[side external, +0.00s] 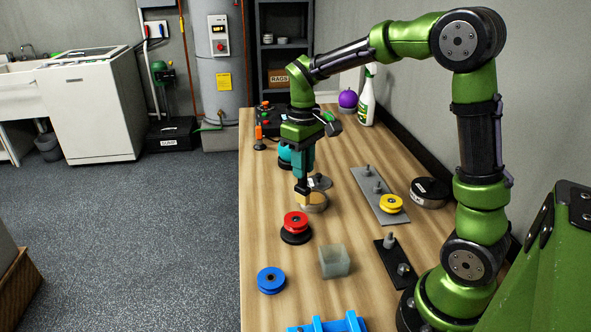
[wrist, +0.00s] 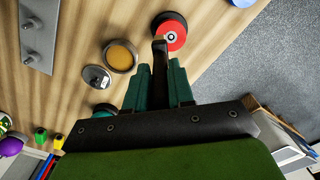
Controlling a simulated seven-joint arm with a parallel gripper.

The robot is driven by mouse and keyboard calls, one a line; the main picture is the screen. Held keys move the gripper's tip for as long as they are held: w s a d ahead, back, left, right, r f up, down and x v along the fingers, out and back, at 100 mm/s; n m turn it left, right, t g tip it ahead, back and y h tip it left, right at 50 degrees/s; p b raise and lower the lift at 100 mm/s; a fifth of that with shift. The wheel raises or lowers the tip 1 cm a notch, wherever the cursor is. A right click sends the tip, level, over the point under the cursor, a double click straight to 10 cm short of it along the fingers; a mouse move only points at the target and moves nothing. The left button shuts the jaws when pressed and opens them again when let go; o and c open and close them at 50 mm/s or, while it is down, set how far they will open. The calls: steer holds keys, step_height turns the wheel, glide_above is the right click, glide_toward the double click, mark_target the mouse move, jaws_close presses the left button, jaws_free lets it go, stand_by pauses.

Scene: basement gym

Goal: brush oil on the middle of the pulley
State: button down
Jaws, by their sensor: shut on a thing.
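My gripper (side external: 303,172) has teal fingers, also seen in the wrist view (wrist: 159,88), and is shut on a dark brush (wrist: 159,60) that points down. In the side view the brush tip overlaps a round dish of amber oil (side external: 314,203); in the wrist view the dish (wrist: 121,56) lies left of the brush and the tip overlaps the edge of the red pulley (wrist: 174,33). I cannot tell whether the tip touches anything. The red pulley (side external: 296,221) sits on a black base, nearer the side camera than the dish. Its centre shows pale.
A metal lid (wrist: 96,77) lies beside the dish. A yellow pulley (side external: 391,203) sits on a grey pegged plate (side external: 366,187); a blue pulley (side external: 271,280) lies at front left. A translucent box (side external: 335,262), a black pegged plate (side external: 385,262) and a round black tin (side external: 430,192) stand nearby.

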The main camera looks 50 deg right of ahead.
mark_target(303, 187)
steer(key=shift+f, duration=0.85)
steer(key=shift+w+a+f, duration=0.55)
steer(key=shift+a+f, duration=0.75)
steer(key=shift+a, duration=0.8)
steer(key=d, duration=0.2)
steer(key=s+d, duration=0.1)
steer(key=d, duration=0.1)
steer(key=shift+d, duration=0.1)
steer(key=shift+r, duration=4.1)
